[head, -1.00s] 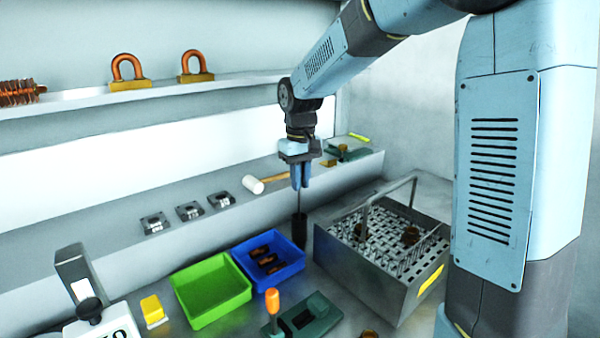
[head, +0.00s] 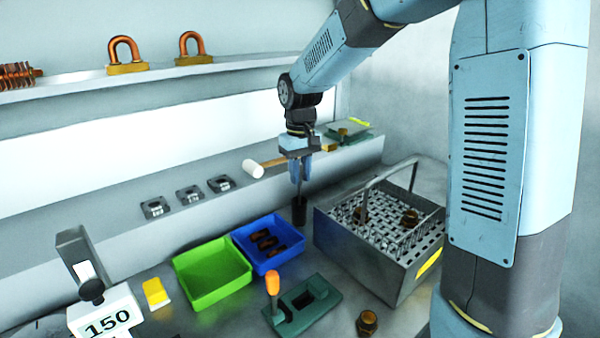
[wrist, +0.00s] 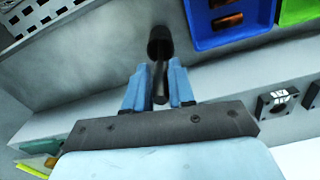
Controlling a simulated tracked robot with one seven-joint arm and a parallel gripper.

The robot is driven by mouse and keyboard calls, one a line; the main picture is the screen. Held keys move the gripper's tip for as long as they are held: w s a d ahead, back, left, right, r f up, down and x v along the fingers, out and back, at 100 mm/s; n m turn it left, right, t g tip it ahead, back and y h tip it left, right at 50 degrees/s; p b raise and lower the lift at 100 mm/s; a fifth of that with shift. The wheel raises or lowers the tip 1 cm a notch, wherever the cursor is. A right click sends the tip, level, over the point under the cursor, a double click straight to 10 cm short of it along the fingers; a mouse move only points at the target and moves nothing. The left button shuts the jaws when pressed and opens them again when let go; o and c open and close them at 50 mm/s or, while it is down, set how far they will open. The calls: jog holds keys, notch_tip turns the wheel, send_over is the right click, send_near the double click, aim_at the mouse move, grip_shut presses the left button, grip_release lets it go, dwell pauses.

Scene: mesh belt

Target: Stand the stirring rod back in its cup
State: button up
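The thin dark stirring rod (head: 299,190) stands roughly upright, its lower end inside the narrow black cup (head: 300,212) on the bench. In the wrist view the rod (wrist: 160,78) runs between my fingers into the cup (wrist: 159,42). My gripper (head: 300,180) is above the cup, its blue fingers on either side of the rod. In the wrist view my gripper (wrist: 159,70) shows gaps between the fingers and the rod, so it looks open around it. The rod's lower tip is hidden in the cup.
The blue bin (head: 293,262) with copper parts and the green bin (head: 248,286) sit close in front. A metal basket (head: 350,262) with a raised handle stands just right of the cup. A mallet (head: 254,168) lies on the ledge behind.

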jog(key=o, duration=0.4)
jog(key=shift+r, duration=0.1)
notch_tip(320, 180, up, 14)
jog(key=shift+f, duration=0.25)
dwell(0.3)
dwell(0.6)
jog(key=s+d+f+m+t, duration=0.1)
jog(key=s+d+t, duration=0.1)
jog(key=s+d, duration=0.3)
jog(key=s+d+m+t, duration=0.1)
jog(key=s+d+m, duration=0.1)
jog(key=s+d, duration=0.4)
jog(key=s+d+f+m+t, duration=0.1)
jog(key=s+d, duration=0.5)
jog(key=s, duration=0.8)
jog(key=shift+s+f+m+t, duration=0.1)
jog(key=shift+f+m+t, duration=0.35)
jog(key=shift+t, duration=0.35)
